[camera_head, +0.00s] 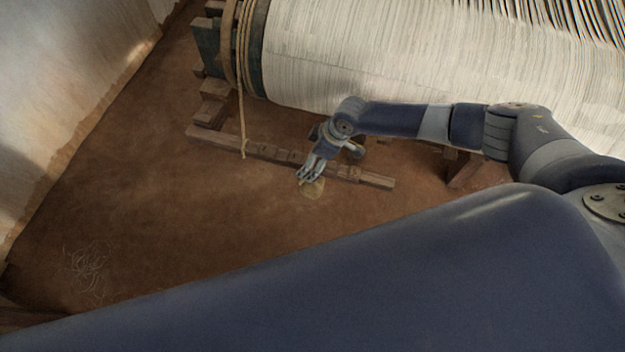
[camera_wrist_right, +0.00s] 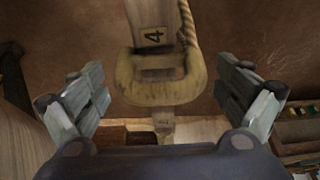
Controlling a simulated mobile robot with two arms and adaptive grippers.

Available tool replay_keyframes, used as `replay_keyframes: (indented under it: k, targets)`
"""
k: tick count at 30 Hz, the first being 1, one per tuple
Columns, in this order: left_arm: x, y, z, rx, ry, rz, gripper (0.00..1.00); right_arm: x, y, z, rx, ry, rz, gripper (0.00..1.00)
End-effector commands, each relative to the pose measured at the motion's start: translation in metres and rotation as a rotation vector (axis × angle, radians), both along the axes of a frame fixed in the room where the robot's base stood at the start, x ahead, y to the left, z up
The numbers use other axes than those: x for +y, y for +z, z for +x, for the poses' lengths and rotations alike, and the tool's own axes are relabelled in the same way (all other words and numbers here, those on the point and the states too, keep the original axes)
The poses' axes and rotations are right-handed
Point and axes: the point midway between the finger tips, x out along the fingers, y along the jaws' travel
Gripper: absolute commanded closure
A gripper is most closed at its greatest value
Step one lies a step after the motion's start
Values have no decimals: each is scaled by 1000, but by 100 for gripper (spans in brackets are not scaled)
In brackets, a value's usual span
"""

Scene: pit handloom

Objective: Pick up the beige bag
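A small beige thing, which I take to be the beige bag (camera_head: 312,190), is on the brown floor below my right fingertips in the head view, partly hidden by them. In the right wrist view a beige, curved, loop-like form (camera_wrist_right: 160,91) lies between the fingers, with gaps on both sides. I cannot tell whether it is the whole bag or part of it. My right gripper (camera_head: 312,171) points down over it, and in the wrist view the gripper (camera_wrist_right: 168,95) has its fingers wide apart. My left gripper is not in view.
A wooden beam (camera_head: 270,151) lies on the floor beside the bag. The loom roller with pale warp threads (camera_head: 360,55) stands behind, with a rope (camera_head: 241,120) hanging at its left end. Loose thread (camera_head: 85,268) lies at lower left. The floor left of the bag is clear.

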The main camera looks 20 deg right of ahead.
Motion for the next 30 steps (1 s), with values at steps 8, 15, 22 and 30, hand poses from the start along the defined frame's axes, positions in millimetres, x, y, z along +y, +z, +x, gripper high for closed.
replay_keyframes:
  k: [8,15,22,30]
  targets:
    - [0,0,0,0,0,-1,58,0,0,0,1,0,-1,80]
    - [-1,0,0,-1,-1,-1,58,0,2,1,-2,0,2,80]
    - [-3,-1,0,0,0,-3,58,0,11,1,-3,-1,1,80]
    - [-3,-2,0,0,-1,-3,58,0,33,1,-4,1,3,85]
